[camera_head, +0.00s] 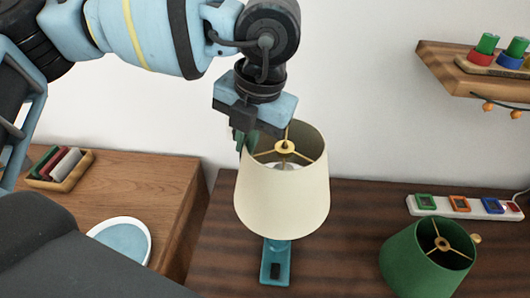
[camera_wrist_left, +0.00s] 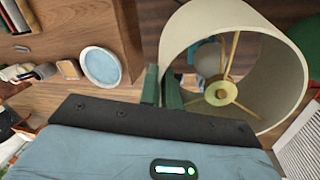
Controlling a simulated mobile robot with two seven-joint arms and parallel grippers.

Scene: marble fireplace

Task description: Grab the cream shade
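The cream shade (camera_head: 285,200) sits upright above the teal lamp base (camera_head: 275,262) on the dark wooden top. Its upper opening shows a brass ring with spokes. In the left wrist view the cream shade (camera_wrist_left: 285,65) tilts across the upper right. My left gripper (camera_head: 243,142) points down at the shade's upper left rim. In the wrist view its green fingers (camera_wrist_left: 162,88) are close together with the shade's wall between them, one finger inside and one outside. They look closed on the wall; exact contact is hard to see. My right gripper is out of view.
A green shade (camera_head: 410,262) lies at the right front. Behind it is a white strip with coloured squares (camera_head: 455,207). A wooden shelf (camera_head: 470,82) juts from the wall. A lower cabinet at left holds a blue plate (camera_head: 122,238) and a small tray (camera_head: 78,178).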

